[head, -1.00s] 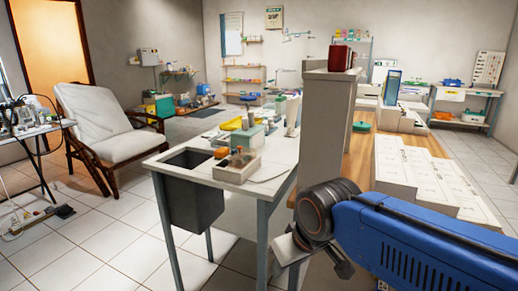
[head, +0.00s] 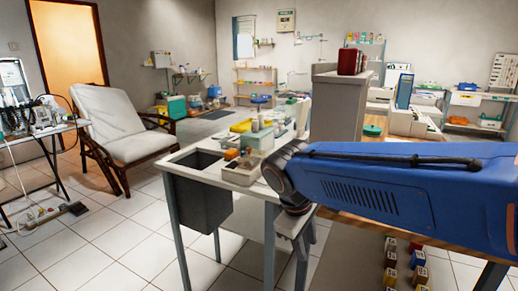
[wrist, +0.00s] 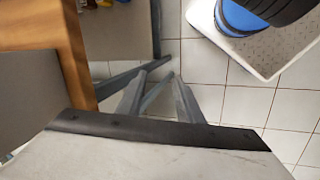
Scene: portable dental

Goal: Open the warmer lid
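I cannot tell for sure which object is the warmer or whether a lid is shut. A small pale box (head: 260,139) stands among items on the white worktable, left of my arm in the head view. I cannot separate fingers from table legs there. Nothing held is visible.
The white worktable (head: 265,190) has a dark basin (head: 196,161) at its near left corner. A tall grey cabinet (head: 338,106) stands behind my arm. A wooden bench top (wrist: 80,40) is at left in the wrist view. Tiled floor (head: 120,235) lies open at left.

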